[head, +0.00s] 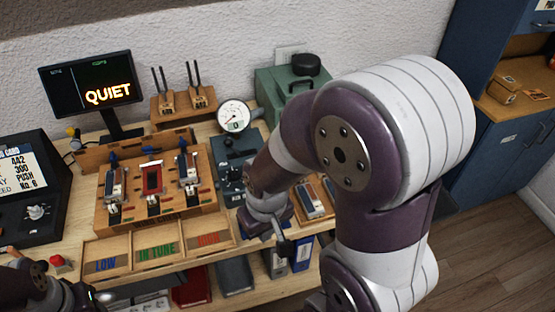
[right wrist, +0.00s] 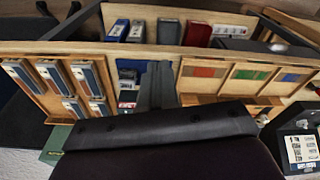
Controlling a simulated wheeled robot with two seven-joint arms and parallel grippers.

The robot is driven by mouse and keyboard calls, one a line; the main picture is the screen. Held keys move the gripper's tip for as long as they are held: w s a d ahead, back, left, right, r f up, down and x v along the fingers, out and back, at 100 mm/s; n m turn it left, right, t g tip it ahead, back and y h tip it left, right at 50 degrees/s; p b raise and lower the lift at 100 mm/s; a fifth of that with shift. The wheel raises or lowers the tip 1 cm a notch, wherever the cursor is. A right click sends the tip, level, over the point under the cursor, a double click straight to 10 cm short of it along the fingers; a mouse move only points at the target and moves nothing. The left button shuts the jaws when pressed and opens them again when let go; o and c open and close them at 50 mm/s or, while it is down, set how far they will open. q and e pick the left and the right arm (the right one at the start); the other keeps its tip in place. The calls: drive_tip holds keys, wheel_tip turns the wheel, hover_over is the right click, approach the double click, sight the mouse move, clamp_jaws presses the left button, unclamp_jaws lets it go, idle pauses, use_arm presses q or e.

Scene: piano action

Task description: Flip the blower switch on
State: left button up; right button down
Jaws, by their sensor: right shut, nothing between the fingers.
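A dark teal control unit (head: 232,160) stands on the bench below a round white dial gauge (head: 234,117), with small dark knobs or levers on its face. Which of them is the blower switch I cannot tell, and my right forearm covers part of that area. A green box (head: 290,84) with a black cap stands behind it. My right gripper (head: 285,247) is shut and empty, near the bench's front edge, in front of the teal unit and apart from it. Its dark fingers show in the right wrist view (right wrist: 157,85). My left gripper (head: 78,296) is only partly visible at bottom left.
A wooden rack (head: 155,212) holds several metal parts. Trays labelled LOW, IN TUNE (head: 157,247) and HIGH lie before it. A tray of blocks (right wrist: 28,75) shows in the right wrist view. A QUIET screen (head: 90,85) stands behind; binders (head: 277,263) sit below the bench.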

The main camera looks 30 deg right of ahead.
drive_tip(key=w+d+r+m+p, duration=0.1)
drive_tip(key=w+d+r, duration=0.2)
drive_tip(key=w+d, duration=0.1)
drive_tip(key=w+d+r+m+p, duration=0.1)
drive_tip(key=w+d+r, duration=0.2)
drive_tip(key=w, duration=0.4)
drive_tip(key=w+d+r+m+t+p, duration=0.1)
drive_tip(key=w+d+r, duration=0.2)
drive_tip(key=w, duration=0.3)
drive_tip(key=shift+w+d+h, duration=0.15)
drive_tip(key=shift+d+h, duration=0.15)
drive_tip(key=shift+d, duration=0.6)
drive_tip(key=shift+r, duration=0.1)
drive_tip(key=p+x, duration=0.2)
drive_tip(key=x, duration=1)
drive_tip(key=shift+a+f, duration=0.15)
drive_tip(key=shift+f, duration=0.1)
drive_tip(key=shift+s+f+p, duration=0.3)
drive_tip(key=shift+f, duration=0.45)
